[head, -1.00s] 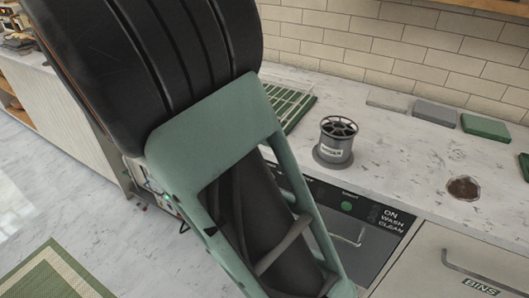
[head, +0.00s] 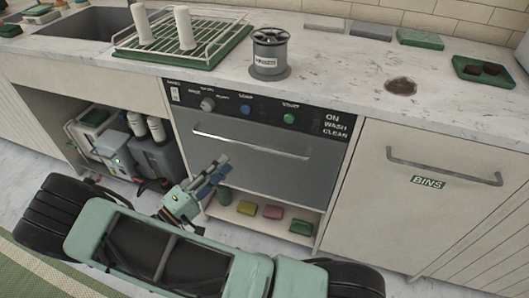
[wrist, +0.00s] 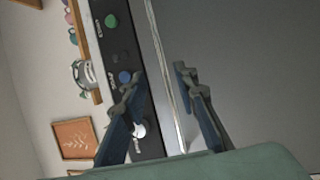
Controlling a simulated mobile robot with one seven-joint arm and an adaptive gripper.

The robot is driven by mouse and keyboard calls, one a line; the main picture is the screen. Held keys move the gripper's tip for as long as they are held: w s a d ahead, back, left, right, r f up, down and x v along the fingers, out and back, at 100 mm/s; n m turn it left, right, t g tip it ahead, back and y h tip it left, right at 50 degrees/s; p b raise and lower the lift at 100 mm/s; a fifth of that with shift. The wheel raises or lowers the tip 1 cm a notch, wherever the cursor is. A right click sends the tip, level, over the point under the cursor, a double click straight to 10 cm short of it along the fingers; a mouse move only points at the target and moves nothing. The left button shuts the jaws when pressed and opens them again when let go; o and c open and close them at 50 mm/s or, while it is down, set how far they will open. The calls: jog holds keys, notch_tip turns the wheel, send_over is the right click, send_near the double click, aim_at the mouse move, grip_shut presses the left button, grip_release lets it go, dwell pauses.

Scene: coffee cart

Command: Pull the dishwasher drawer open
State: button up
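The dishwasher drawer (head: 262,165) has a grey front and is shut under the counter in the head view. Its silver bar handle (head: 250,145) runs across the upper front, below a black control panel (head: 240,108) with a knob and blue and green buttons. My gripper (head: 217,174) is in front of the drawer's left lower part, below the handle in the picture. In the wrist view, my gripper (wrist: 157,77) is open and empty, with its two blue-grey fingers apart. The handle (wrist: 171,75) shows as a bright strip between the fingers, beyond the tips; the distance is unclear.
An open shelf with sponges (head: 258,212) lies under the drawer. A bins door (head: 430,215) is to the right, an open bay with bottles and containers (head: 130,145) to the left. A dish rack (head: 185,38) and grey canister (head: 269,55) stand on the counter.

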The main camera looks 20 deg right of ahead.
aim_at(247, 144)
jog(key=b+x, duration=0.1)
jog(key=x, duration=0.9)
jog(key=shift+w+d+f, duration=0.1)
jog(key=shift+w+d, duration=0.05)
jog(key=shift+d, duration=0.25)
grip_shut()
